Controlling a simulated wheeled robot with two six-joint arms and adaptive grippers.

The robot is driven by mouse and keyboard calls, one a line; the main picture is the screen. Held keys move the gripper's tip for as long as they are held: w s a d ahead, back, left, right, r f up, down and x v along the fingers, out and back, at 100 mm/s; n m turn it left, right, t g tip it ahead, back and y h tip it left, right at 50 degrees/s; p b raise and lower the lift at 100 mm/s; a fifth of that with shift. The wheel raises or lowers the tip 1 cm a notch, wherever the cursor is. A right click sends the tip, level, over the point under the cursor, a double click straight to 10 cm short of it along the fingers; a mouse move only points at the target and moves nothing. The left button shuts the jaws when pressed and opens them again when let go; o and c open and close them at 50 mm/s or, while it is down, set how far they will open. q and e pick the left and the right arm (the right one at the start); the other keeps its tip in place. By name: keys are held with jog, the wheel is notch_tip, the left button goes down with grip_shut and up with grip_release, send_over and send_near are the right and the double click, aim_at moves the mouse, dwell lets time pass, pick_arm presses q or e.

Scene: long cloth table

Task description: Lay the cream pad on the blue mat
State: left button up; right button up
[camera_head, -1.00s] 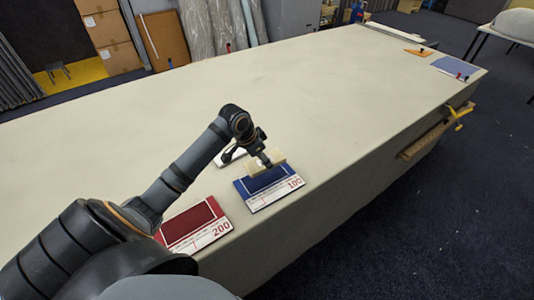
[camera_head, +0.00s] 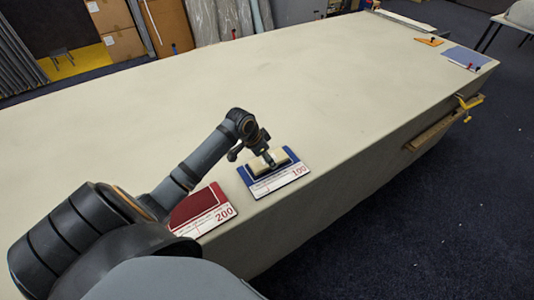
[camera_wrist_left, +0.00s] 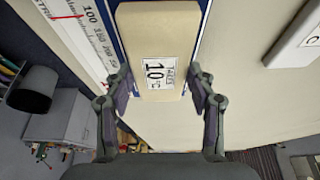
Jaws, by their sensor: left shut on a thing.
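The cream pad (camera_head: 258,168) is over the blue field of the blue mat (camera_head: 282,180), which carries a white strip marked 100. My left gripper (camera_head: 267,158) is shut on the pad. In the left wrist view the pad (camera_wrist_left: 157,40) shows a label reading 10 °C, with a finger of the gripper (camera_wrist_left: 163,98) at each side. Part of the blue mat (camera_wrist_left: 119,50) shows beside and under it. I cannot tell whether the pad touches the mat. My right gripper is not in view.
A red mat (camera_head: 190,208) marked 200 lies to the left of the blue mat, partly behind my arm. A white block (camera_wrist_left: 292,36) lies to the right in the left wrist view. The table's near edge is close. The far table is largely clear.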

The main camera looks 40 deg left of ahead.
pick_arm(q)
jog(key=shift+f, duration=0.4)
dwell(0.5)
jog(key=o, duration=1.2)
jog(key=shift+o, duration=0.2)
jog(key=shift+r, duration=0.15)
jog(key=v, duration=0.9)
jog(key=shift+s+a+r, duration=0.25)
jog(key=shift+r, duration=0.05)
jog(key=shift+v, duration=0.95)
jog(key=shift+d, duration=0.2)
